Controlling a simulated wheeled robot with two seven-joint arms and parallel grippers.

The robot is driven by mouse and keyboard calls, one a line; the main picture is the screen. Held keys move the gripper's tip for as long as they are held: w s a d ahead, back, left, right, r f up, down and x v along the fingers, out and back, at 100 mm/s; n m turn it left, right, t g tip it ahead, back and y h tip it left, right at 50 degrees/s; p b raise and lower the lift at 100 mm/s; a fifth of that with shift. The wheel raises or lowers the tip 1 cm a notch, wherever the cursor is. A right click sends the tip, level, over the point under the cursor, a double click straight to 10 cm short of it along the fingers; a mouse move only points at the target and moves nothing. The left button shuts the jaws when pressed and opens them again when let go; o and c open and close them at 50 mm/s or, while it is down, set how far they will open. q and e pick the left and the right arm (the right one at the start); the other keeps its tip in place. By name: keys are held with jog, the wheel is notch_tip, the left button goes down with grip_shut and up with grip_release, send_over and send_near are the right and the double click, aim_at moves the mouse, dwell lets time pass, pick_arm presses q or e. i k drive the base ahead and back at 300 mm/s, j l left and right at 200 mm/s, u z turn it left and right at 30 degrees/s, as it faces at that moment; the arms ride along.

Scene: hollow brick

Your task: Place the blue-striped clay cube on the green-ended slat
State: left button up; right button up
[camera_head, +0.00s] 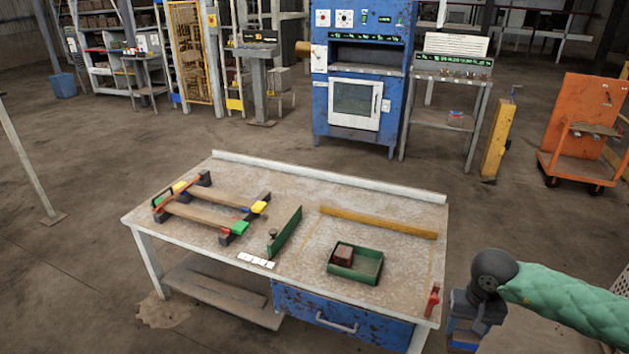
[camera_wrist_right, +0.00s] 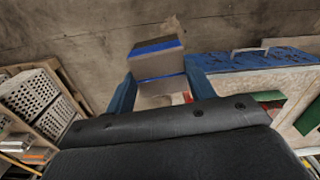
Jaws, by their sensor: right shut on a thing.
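My right gripper (camera_wrist_right: 161,84) is shut on a grey-brown clay cube with a blue stripe (camera_wrist_right: 158,66), held between its two blue fingers. In the head view this gripper (camera_head: 464,338) is low at the right, beyond the table's right edge, and the cube cannot be made out there. The green-ended slat (camera_head: 196,217) is the nearer of two wooden slats on a dark-footed rack at the table's left. Its green end (camera_head: 240,228) faces right. The farther slat (camera_head: 216,194) has a yellow end. My left gripper is not in view.
The white-edged table (camera_head: 300,293) also holds a green upright board (camera_head: 285,232), a yellow-brown bar (camera_head: 378,222), white cards (camera_head: 256,260), a red object (camera_head: 432,300) at the right edge, and a green tray (camera_head: 369,278) with a reddish cube (camera_head: 343,255).

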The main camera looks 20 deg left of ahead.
aim_at(207, 215)
jog(key=i+u, duration=0.1)
jog(key=u, duration=0.8)
jog(key=i+u, duration=0.15)
jog(key=u, duration=0.3)
jog(key=l+u, duration=0.1)
jog(key=u, duration=0.35)
jog(key=i+l+u, duration=0.4)
jog(key=l, duration=0.25)
jog(key=i+l+u, duration=0.45)
jog(key=l, duration=0.3)
jog(key=k, duration=0.1)
